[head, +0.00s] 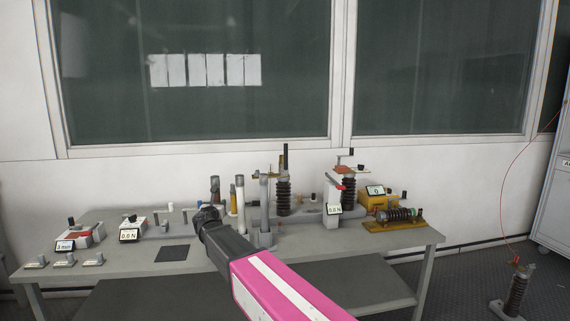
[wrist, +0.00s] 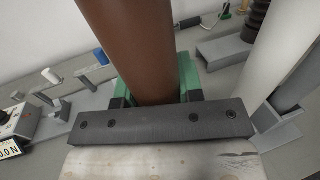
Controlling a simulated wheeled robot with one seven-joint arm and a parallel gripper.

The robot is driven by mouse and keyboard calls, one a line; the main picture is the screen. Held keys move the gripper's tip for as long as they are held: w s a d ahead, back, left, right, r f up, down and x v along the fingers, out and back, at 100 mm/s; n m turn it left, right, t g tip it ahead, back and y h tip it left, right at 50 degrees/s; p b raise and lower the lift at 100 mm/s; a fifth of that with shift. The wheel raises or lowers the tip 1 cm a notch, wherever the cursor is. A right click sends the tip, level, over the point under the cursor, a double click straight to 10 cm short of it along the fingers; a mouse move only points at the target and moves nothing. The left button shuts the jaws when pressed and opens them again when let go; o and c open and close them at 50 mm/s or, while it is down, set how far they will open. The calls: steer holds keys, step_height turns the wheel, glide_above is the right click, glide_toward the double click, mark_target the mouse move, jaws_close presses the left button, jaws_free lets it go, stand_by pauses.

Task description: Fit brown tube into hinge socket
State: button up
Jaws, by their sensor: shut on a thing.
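In the wrist view the brown tube (wrist: 133,45) stands large at the top centre, held between the green-padded jaws of my gripper (wrist: 150,92). The tube leans slightly in that view, and its lower end is hidden behind the gripper's dark bar. In the head view my gripper (head: 212,212) is over the left-middle of the table, and a short brown end of the tube (head: 215,190) shows above it. I cannot make out the hinge socket for certain in either view.
Light upright tubes (head: 240,205) stand just right of my gripper; a white one (wrist: 285,65) is close in the wrist view. Ribbed insulators (head: 283,195) stand farther right. Small meters (head: 130,235) sit on the left. A dark square pad (head: 173,253) lies on the grey table (head: 405,240).

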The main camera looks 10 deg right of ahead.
steer(key=shift+r, duration=2.55)
